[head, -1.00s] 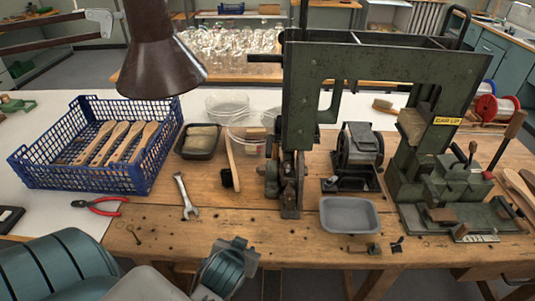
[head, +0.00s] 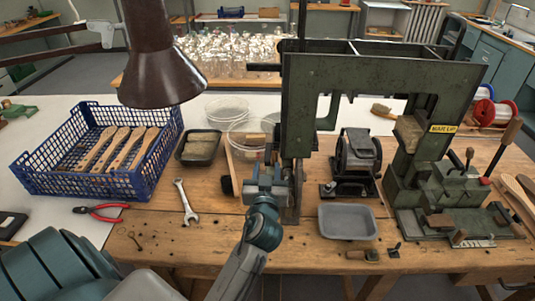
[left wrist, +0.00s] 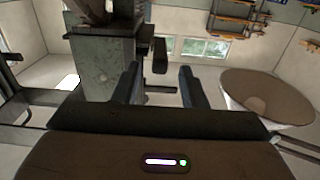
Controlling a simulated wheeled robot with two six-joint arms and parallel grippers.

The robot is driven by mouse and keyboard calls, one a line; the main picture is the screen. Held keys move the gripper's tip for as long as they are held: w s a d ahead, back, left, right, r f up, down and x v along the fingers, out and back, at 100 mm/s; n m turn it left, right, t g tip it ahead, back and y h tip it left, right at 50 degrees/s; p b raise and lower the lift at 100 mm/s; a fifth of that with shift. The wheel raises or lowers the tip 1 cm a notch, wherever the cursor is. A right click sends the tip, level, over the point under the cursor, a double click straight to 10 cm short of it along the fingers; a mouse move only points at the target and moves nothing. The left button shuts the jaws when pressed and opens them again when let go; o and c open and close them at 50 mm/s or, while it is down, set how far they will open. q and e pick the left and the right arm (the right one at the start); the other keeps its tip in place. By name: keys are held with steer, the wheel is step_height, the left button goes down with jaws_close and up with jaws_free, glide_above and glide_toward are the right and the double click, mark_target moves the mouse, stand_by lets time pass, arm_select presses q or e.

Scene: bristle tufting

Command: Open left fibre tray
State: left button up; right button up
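A small black tray (head: 212,157) with a tan block of fibre in it stands on the bench, right of the blue crate. Clear round dishes or lids (head: 227,107) lie behind and to the right of it. I cannot tell which object is the left fibre tray. My left gripper (head: 265,168) is in front of the left post of the green machine (head: 300,120), right of the black tray and apart from it. In the left wrist view its two fingers (left wrist: 160,82) are spread with nothing between them. The gripper hides part of a wooden-handled brush. My right gripper is not in view.
A blue crate (head: 155,183) with wooden brush handles stands at left. A brown lamp shade (head: 160,65) hangs above the bench. Red pliers (head: 100,212), a spanner (head: 186,202) and a grey tray (head: 348,222) lie near the front. The machine frame rises close to my gripper.

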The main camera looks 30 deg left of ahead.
arm_select(q)
steer(key=shift+p+x, duration=0.7)
steer(key=shift+x, duration=2)
jaws_close()
